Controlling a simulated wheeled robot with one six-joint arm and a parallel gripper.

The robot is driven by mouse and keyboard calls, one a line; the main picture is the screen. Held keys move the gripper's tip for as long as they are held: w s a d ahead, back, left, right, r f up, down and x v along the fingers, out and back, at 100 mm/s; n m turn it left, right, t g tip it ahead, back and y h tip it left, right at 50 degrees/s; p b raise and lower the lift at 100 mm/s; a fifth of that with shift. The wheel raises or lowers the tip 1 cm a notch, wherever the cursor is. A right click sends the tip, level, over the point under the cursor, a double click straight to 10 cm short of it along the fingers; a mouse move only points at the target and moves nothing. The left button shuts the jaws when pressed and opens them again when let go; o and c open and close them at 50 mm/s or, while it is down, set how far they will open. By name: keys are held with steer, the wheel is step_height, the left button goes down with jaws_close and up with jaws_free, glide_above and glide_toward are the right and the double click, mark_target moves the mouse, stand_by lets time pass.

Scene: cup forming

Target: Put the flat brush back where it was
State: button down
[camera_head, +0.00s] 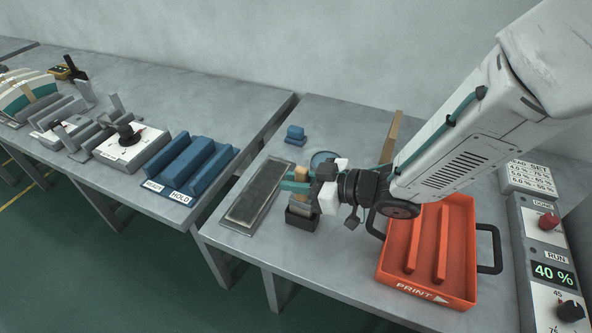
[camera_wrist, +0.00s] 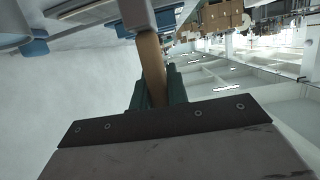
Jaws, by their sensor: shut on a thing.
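My gripper (camera_head: 296,181) has teal fingers and is shut on the flat brush at the left part of the right-hand table. In the wrist view the brush's tan handle (camera_wrist: 152,68) stands between the fingers, with a wide dark riveted band and a grey slab filling the bottom of the picture. In the head view a tan part (camera_head: 301,170) shows just above the fingers. A small black holder (camera_head: 301,220) stands directly below the gripper, with tan and grey parts just above it. I cannot tell whether the brush is inside the holder or above it.
A dark shallow tray (camera_head: 256,198) lies left of the holder. A blue round dish (camera_head: 321,157) and a small blue block (camera_head: 295,133) are behind. An orange PRINT tray (camera_head: 461,235) and a control panel (camera_head: 548,240) stand right. A blue HOLD rack (camera_head: 190,162) is on the left table.

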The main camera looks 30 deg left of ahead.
steer(key=shift+f, duration=0.45)
steer(key=shift+f, duration=0.5)
steer(key=c, duration=1.3)
jaws_free()
